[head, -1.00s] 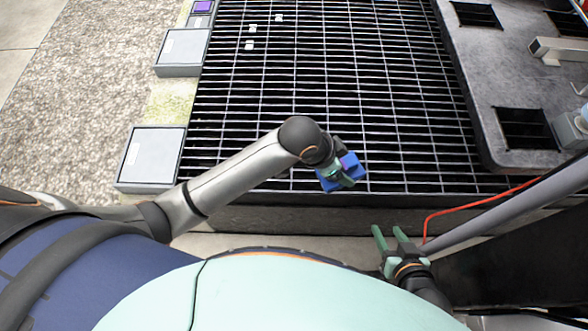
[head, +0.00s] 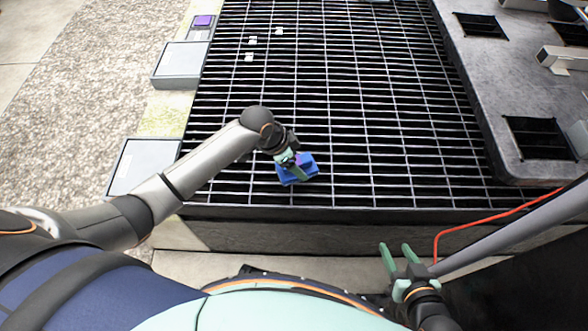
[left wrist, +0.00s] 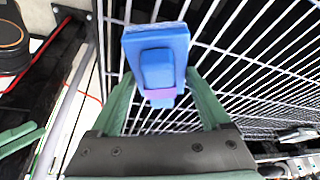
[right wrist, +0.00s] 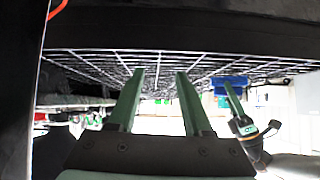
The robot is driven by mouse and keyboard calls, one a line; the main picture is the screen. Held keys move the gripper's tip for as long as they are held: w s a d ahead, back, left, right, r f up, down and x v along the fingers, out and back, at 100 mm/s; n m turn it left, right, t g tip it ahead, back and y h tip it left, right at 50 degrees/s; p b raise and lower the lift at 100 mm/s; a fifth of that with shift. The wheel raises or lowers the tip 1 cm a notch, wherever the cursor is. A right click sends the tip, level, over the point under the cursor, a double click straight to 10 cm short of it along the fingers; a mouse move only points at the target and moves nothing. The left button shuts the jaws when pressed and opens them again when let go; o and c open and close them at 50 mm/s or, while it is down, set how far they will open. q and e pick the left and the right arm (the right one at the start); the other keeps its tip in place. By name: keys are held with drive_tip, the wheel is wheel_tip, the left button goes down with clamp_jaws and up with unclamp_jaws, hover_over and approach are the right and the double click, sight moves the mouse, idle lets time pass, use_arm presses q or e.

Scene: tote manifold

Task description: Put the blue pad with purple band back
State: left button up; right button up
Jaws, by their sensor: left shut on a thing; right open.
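The blue pad with the purple band (head: 307,167) is held in my left gripper (head: 292,166) above the metal grating. In the left wrist view the blue pad (left wrist: 157,52) sits between the green fingers, and its purple band (left wrist: 160,92) crosses the narrower block on it. The blue pad (right wrist: 229,82) also shows in the right wrist view. My right gripper (head: 397,256) is open and empty, low in front of the grating's near edge; its fingers stand apart in the right wrist view (right wrist: 160,85).
Grey boxes (head: 180,65) (head: 146,165) stand along the grating's left side, with a purple square (head: 203,21) at the far left. Small white cubes (head: 249,57) lie on the grating (head: 360,120). A dark panel with square openings (head: 480,90) is at right. A red cable (head: 480,222) runs nearby.

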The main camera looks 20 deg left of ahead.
use_arm(q)
drive_tip(key=shift+w+a+f, duration=0.15)
drive_tip(key=shift+a+f, duration=0.1)
drive_tip(key=shift+f, duration=0.1)
wheel_tip(320, 180, down, 3)
drive_tip(key=shift+w+a+f+b, duration=0.1)
drive_tip(key=shift+f+b, duration=0.05)
drive_tip(key=shift+b, duration=0.7)
use_arm(e)
drive_tip(key=w+r+n+t, duration=0.1)
drive_tip(key=w+r+t, duration=0.3)
drive_tip(key=r, duration=0.4)
drive_tip(key=shift+w+y, duration=0.4)
drive_tip(key=shift+w, duration=0.2)
drive_tip(key=shift+d+r, duration=0.1)
use_arm(q)
drive_tip(key=o, duration=1)
